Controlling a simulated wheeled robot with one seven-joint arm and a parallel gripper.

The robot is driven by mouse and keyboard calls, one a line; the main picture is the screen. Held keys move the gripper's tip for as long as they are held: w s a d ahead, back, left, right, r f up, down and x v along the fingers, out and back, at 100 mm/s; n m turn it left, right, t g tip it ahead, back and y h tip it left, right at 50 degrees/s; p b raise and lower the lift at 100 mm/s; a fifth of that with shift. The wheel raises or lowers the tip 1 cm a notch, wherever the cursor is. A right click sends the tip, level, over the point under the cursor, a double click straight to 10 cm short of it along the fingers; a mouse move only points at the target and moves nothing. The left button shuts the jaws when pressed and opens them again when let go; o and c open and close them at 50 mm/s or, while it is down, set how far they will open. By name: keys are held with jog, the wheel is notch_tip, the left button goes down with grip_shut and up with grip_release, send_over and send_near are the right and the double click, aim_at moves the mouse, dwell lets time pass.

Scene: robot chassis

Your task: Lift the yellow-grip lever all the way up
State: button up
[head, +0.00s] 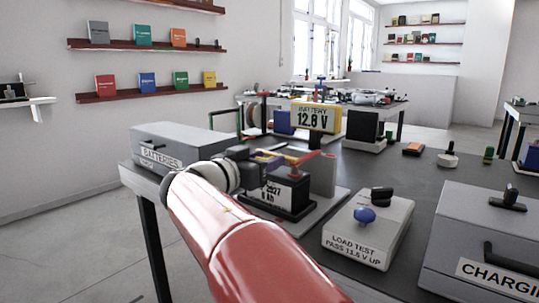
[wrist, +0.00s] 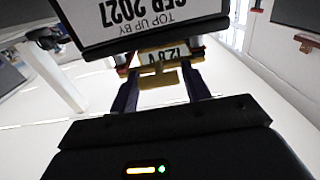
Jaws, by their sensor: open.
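The yellow grip of the lever (head: 271,152) shows in the head view as a short yellow bar above the black battery (head: 290,193), beside red parts. In the wrist view a yellow block (wrist: 158,79) sits between my fingertips, in front of the 12.8 V display. My gripper (head: 262,162) is at the left side of the battery. In the wrist view my gripper (wrist: 160,88) is open, with one finger on each side of the yellow block. I cannot tell whether either finger touches it. The lever's pivot is hard to make out.
A grey BATTERIES case (head: 180,142) stands behind my arm. The BATTERY 12.8 V display (head: 315,117) stands behind the battery. A LOAD TEST box (head: 368,228) with a blue knob and a CHARGING case (head: 490,240) stand to the right.

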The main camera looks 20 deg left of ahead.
jog(key=shift+x, duration=0.95)
